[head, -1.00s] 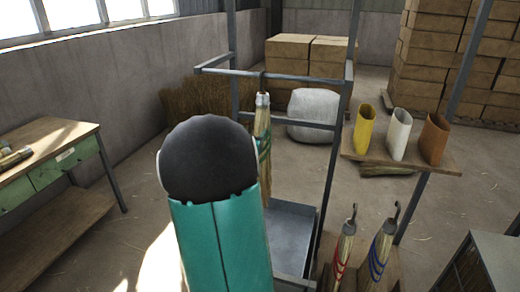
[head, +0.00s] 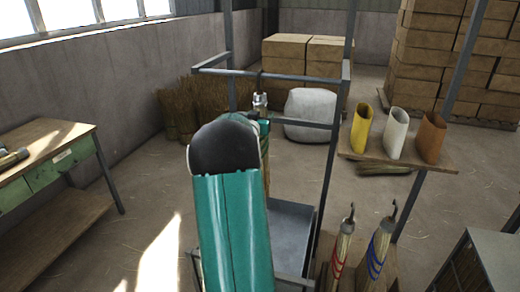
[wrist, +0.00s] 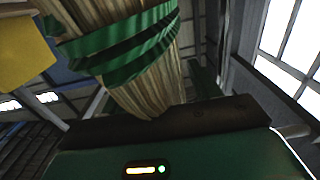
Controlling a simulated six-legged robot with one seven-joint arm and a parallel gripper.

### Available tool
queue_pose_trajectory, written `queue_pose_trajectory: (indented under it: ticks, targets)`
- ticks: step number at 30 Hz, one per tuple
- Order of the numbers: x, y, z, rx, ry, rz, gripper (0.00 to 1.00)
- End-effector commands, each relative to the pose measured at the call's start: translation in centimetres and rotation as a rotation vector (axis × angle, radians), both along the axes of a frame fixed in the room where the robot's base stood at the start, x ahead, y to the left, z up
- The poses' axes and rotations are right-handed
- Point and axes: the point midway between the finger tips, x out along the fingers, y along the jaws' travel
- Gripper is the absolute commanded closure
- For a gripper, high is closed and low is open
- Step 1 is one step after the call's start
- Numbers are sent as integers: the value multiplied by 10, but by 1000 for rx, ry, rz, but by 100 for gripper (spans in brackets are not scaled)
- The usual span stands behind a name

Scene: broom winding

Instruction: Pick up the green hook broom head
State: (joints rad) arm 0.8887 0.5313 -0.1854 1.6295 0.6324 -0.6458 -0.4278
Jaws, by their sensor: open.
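The green hook broom head (head: 265,150) hangs by its hook from the bar of a grey metal rack, with a silver collar (head: 260,100) at its top. My arm hides most of its straw in the head view. In the wrist view its straw and green bands (wrist: 125,50) are large and close, just past the dark edge of my gripper (wrist: 165,122). My gripper is open, close to the broom head and not holding it. The fingertips are not clearly seen, and I cannot tell whether they touch it.
The rack (head: 325,180) has upright posts and bars around the broom head. Red-banded (head: 341,250) and blue-banded (head: 379,250) broom heads stand at lower right. Yellow (head: 361,128), white (head: 396,133) and orange (head: 431,138) sleeves stand on a board. A workbench (head: 50,150) is at left.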

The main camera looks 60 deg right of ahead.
Motion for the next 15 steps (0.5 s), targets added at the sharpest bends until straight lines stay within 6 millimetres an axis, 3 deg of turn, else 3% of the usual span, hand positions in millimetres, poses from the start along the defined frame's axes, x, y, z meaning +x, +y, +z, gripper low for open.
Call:
queue_pose_trajectory:
  ticks: [4, 13, 15]
  targets:
    - [0, 1, 0, 0, 0, 1, 40]
    - [0, 1, 0, 0, 0, 1, 99]
    - [0, 1, 0, -1, 0, 1, 100]
